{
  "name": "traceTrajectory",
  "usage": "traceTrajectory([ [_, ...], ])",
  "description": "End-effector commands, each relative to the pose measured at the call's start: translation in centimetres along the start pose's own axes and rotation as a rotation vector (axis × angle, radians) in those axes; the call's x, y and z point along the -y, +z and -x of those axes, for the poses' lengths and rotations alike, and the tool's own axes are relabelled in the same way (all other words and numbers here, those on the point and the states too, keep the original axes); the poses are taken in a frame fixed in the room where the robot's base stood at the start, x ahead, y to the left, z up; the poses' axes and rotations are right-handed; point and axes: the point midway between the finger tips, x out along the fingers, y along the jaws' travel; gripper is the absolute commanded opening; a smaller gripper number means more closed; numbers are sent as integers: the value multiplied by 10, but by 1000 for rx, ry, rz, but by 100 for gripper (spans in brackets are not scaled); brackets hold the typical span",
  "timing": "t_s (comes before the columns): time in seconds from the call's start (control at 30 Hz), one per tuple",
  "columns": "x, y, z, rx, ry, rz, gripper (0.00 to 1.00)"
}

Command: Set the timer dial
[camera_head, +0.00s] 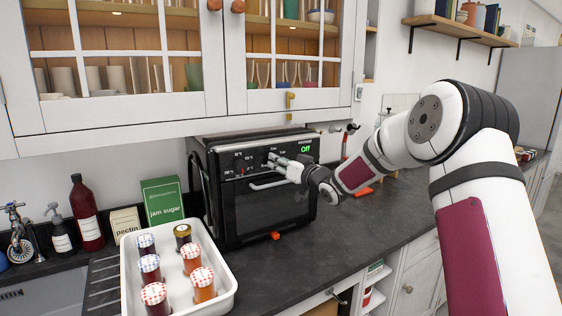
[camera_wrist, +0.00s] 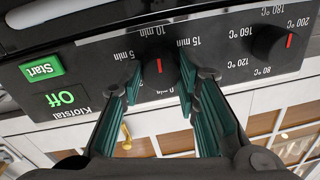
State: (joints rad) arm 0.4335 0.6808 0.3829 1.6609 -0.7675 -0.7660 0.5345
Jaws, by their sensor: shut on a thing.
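The timer dial (camera_wrist: 160,72) is a black knob with a red mark on the control panel, ringed by minute labels. It sits between the green-padded fingers of my gripper (camera_wrist: 158,84), which is shut on it. The wrist view is upside down. The red mark lies upright in that picture, in line with the 10 min label. In the head view my gripper (camera_head: 277,160) reaches the front panel of the black oven (camera_head: 225,205) and hides the dial. A green display (camera_wrist: 66,98) reads Off, and a green Start button (camera_wrist: 42,69) is beside it.
A temperature dial (camera_wrist: 272,43) is beside the timer dial. The oven door handle (camera_head: 268,184) lies below my gripper. A white tray (camera_head: 228,284) with several jars stands at the front left. Glazed cabinets (camera_head: 190,107) hang above the oven.

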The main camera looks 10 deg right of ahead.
Motion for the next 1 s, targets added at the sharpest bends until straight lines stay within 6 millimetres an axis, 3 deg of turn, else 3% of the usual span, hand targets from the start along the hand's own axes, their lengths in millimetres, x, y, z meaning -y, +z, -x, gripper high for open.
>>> traceTrajectory([
  [0.7,0,4,1,-44,-5,-675,2],
  [1.0,0,4,1,-60,-8,-889,2],
])
